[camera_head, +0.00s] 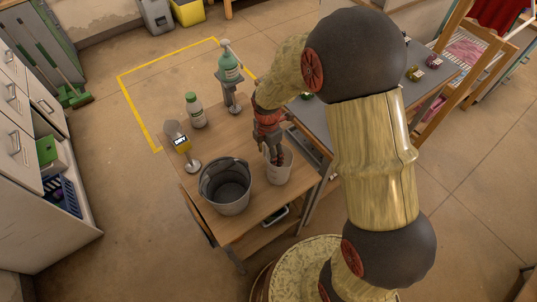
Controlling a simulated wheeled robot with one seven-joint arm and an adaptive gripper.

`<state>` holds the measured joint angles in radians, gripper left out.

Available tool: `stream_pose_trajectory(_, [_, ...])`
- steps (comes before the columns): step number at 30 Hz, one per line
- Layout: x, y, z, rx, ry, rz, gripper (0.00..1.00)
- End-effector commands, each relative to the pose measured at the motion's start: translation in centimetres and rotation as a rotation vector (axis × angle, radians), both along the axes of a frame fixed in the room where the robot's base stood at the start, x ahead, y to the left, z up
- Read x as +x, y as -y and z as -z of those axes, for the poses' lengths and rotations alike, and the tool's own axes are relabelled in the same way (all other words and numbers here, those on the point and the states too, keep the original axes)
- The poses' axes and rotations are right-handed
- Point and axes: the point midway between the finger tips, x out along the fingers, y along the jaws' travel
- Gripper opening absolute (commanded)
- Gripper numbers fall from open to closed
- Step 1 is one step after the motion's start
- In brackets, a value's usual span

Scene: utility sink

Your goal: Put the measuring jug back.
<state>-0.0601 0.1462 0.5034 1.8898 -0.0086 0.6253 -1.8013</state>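A whitish jug (281,174), which looks like the measuring jug, stands upright on the wooden table near its right edge. My gripper (276,158) is right at the jug's rim, reaching down from above with dark fingers and a red wrist. The fingers overlap the jug's opening in the picture. I cannot tell whether they grip its wall or only hang at it. The jug's handle cannot be made out.
A grey metal bucket (225,190) stands just left of the jug. A small yellow-labelled stand (182,146), a white bottle with a green cap (195,112) and a green bottle on a stand (229,70) are farther back. A grey sink counter (309,118) adjoins at right.

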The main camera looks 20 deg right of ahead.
Motion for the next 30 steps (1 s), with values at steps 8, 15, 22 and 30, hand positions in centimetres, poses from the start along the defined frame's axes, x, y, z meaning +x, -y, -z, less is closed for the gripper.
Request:
stream_pose_trajectory(8, [0.0,0.0,-0.5,0.0,0.001,0.0,0.58])
stream_pose_trajectory(15, [0.2,0.0,-4.6,0.0,0.004,0.0,0.58])
stream_pose_trajectory(22, [0.3,-0.1,-9.2,0.0,0.003,0.0,0.58])
stream_pose_trajectory(30, [0.3,-0.1,-12.0,0.0,0.001,0.001,0.58])
